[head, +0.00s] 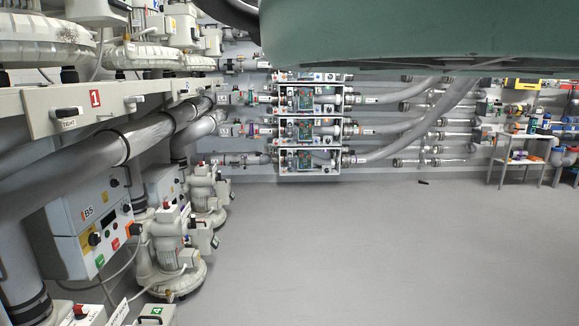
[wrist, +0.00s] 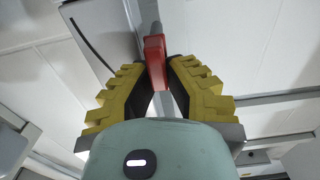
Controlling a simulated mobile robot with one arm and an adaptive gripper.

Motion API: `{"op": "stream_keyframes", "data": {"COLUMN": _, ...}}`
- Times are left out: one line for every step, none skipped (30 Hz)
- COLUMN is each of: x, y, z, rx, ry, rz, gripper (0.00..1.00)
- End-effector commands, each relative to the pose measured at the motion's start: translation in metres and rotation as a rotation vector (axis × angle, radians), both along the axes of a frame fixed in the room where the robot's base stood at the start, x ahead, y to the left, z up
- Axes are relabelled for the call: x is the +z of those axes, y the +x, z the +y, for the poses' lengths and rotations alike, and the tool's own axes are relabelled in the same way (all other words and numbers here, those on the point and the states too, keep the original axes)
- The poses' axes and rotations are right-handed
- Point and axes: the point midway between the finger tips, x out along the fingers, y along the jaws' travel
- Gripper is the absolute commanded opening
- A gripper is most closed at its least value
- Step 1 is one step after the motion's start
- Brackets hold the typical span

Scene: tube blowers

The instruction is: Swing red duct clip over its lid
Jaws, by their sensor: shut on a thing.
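In the wrist view, the red clip (wrist: 155,62) stands upright between the yellow-padded fingers of my gripper (wrist: 158,70). The fingers are shut on it from both sides. The clip's upper end is grey and reaches towards the top of the picture. A grey panel (wrist: 100,35) with a dark slot lies behind and to the left of the clip. I cannot tell for sure which surface is the lid, nor whether the clip touches it. In the head view, my gripper is not visible, and I cannot make out the held clip.
In the head view, grey ducts (head: 90,155), a control box (head: 92,225) and blower units (head: 170,260) crowd the left. Racks of pipes (head: 310,130) line the back wall, and a small shelf (head: 525,155) stands at right.

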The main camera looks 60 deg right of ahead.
Motion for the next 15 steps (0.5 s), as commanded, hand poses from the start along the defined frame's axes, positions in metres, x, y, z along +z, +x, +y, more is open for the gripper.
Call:
{"op": "stream_keyframes", "data": {"x": -0.0015, "y": 0.0002, "z": -0.0004, "rx": 0.0, "ry": 0.004, "rz": 0.007, "gripper": 0.0}}
{"op": "stream_keyframes", "data": {"x": -0.0016, "y": 0.0003, "z": -0.0005, "rx": 0.0, "ry": 0.009, "rz": 0.011, "gripper": 0.0}}
{"op": "stream_keyframes", "data": {"x": -0.0016, "y": 0.0006, "z": -0.0009, "rx": 0.0, "ry": 0.019, "rz": 0.018, "gripper": 0.0}}
{"op": "stream_keyframes", "data": {"x": -0.0016, "y": 0.0008, "z": -0.0012, "rx": 0.0, "ry": 0.026, "rz": 0.025, "gripper": 0.0}}
{"op": "stream_keyframes", "data": {"x": -0.0017, "y": 0.0011, "z": -0.0016, "rx": 0.0, "ry": 0.035, "rz": 0.031, "gripper": 0.0}}
{"op": "stream_keyframes", "data": {"x": -0.0017, "y": 0.0016, "z": -0.0023, "rx": 0.0, "ry": 0.05, "rz": 0.043, "gripper": 0.0}}
{"op": "stream_keyframes", "data": {"x": -0.0019, "y": 0.0019, "z": -0.0029, "rx": -0.001, "ry": 0.063, "rz": 0.053, "gripper": 0.0}}
{"op": "stream_keyframes", "data": {"x": -0.002, "y": 0.0021, "z": -0.0031, "rx": 0.0, "ry": 0.077, "rz": 0.063, "gripper": 0.0}}
{"op": "stream_keyframes", "data": {"x": -0.0021, "y": 0.0023, "z": -0.0034, "rx": 0.0, "ry": 0.098, "rz": 0.079, "gripper": 0.0}}
{"op": "stream_keyframes", "data": {"x": -0.0023, "y": 0.0028, "z": -0.004, "rx": 0.0, "ry": 0.114, "rz": 0.092, "gripper": 0.0}}
{"op": "stream_keyframes", "data": {"x": -0.0024, "y": 0.0035, "z": -0.005, "rx": -0.001, "ry": 0.132, "rz": 0.106, "gripper": 0.0}}
{"op": "stream_keyframes", "data": {"x": -0.0028, "y": 0.0042, "z": -0.0059, "rx": -0.002, "ry": 0.158, "rz": 0.126, "gripper": 0.0}}
{"op": "stream_keyframes", "data": {"x": -0.003, "y": 0.0044, "z": -0.0062, "rx": -0.001, "ry": 0.179, "rz": 0.141, "gripper": 0.0}}
{"op": "stream_keyframes", "data": {"x": -0.0032, "y": 0.0048, "z": -0.0067, "rx": -0.001, "ry": 0.201, "rz": 0.157, "gripper": 0.0}}
{"op": "stream_keyframes", "data": {"x": -0.0036, "y": 0.0052, "z": -0.0072, "rx": -0.001, "ry": 0.23, "rz": 0.18, "gripper": 0.0}}
